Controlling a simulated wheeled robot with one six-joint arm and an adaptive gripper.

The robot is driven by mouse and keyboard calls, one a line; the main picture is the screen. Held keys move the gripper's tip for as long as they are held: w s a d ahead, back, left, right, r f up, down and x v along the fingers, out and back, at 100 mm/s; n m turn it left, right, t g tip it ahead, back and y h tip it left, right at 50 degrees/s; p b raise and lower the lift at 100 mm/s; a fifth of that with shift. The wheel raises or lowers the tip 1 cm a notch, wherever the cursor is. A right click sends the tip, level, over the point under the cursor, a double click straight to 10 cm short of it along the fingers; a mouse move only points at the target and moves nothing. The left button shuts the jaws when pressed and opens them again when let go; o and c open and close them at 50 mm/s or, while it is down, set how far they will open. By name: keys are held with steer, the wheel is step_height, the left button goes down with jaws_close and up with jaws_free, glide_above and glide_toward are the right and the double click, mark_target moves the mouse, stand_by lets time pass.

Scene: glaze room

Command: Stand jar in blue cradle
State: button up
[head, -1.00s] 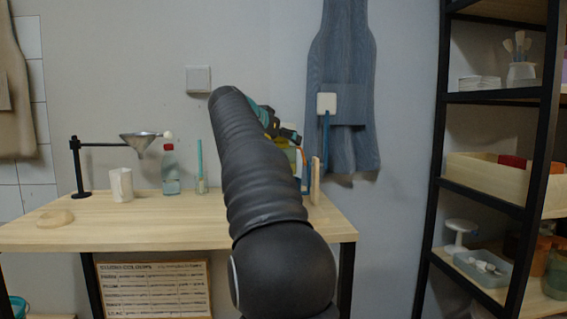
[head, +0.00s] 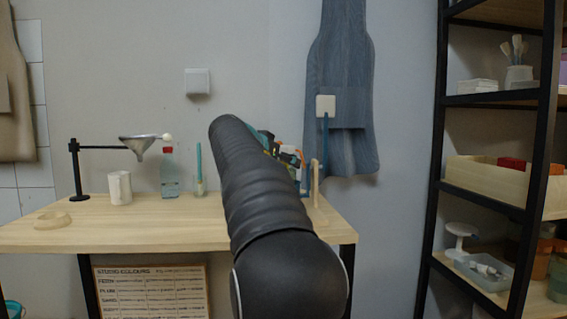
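My gripper (head: 288,156) shows only in part beyond my dark arm, over the right end of the wooden table. The arm hides most of it, and whether its fingers are open or shut does not show. A narrow blue upright part, likely the blue cradle (head: 304,181), stands just right of and below the gripper, beside a wooden upright. Small orange and white patches show around the gripper. I cannot tell whether any of them is the jar, and no jar shows clearly.
On the table (head: 150,230) stand a funnel on a black stand (head: 75,170), a white mug (head: 119,188), a red-capped bottle (head: 169,175), a teal stick in a holder (head: 199,170) and a wooden ring (head: 52,220). A loaded shelf (head: 435,150) stands right. The table's front middle is clear.

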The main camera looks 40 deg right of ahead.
steer(key=o, duration=1.5)
steer(key=shift+o, duration=0.2)
steer(key=shift+r, duration=0.1)
steer(key=shift+a+r, duration=0.1)
steer(key=shift+a, duration=0.1)
steer(key=v, duration=1.1)
steer(key=shift+s+a+r, duration=0.15)
steer(key=shift+s+a, duration=0.05)
steer(key=shift+a, duration=0.05)
steer(key=s+a+f+n+y, duration=0.4)
steer(key=s+a+f, duration=0.4)
steer(key=f, duration=0.4)
steer(key=s+a+f+n+t+y, duration=0.1)
steer(key=s+a+f+n+y, duration=0.3)
steer(key=s+a+f, duration=0.5)
steer(key=s+a+f+n+y, duration=0.5)
steer(key=s+a+f, duration=0.3)
steer(key=f, duration=0.8)
steer(key=shift+s+a+f+n, duration=0.4)
steer(key=shift+s+n, duration=0.3)
steer(key=shift+s, duration=0.2)
